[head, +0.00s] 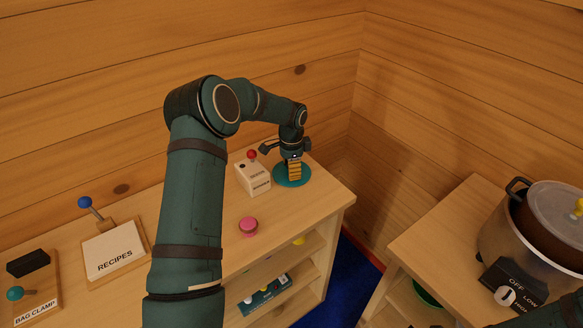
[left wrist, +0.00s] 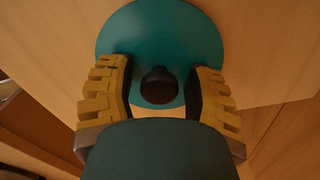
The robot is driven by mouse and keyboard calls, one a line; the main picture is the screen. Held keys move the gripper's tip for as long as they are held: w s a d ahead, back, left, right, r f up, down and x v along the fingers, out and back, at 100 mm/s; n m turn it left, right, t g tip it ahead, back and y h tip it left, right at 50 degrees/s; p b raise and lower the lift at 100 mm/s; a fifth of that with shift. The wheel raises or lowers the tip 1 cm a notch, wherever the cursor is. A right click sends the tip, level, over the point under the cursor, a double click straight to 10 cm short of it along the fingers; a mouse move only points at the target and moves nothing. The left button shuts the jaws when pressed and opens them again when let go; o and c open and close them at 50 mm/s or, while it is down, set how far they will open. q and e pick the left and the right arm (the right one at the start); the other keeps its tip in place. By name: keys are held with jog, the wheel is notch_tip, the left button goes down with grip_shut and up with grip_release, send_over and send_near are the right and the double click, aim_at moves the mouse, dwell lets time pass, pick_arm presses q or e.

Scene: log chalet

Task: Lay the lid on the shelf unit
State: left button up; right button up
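A round teal lid (head: 283,181) with a dark knob lies, as far as I can tell, flat on the top of the wooden shelf unit (head: 209,257), near its far right end. My left gripper (head: 294,170) is right above the lid, pointing down. In the left wrist view the gripper (left wrist: 160,88) is open, with its yellow-padded fingers on either side of the lid's dark knob (left wrist: 159,85). A gap shows between the knob and each finger. The teal lid (left wrist: 160,30) spreads out beneath. My right gripper is not in view.
A cream box with a red-knobbed lever (head: 254,178) stands just left of the lid. A pink knob (head: 248,227) and a "RECIPES" box (head: 112,252) are nearer. Across a gap, a pot (head: 510,235) with a grey, yellow-knobbed cover (head: 553,205) stands on the right unit.

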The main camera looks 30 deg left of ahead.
pick_arm(q)
jog(key=shift+r, duration=0.25)
notch_tip(320, 180, up, 12)
jog(key=p, duration=0.1)
jog(key=shift+p, duration=0.3)
dwell(0.5)
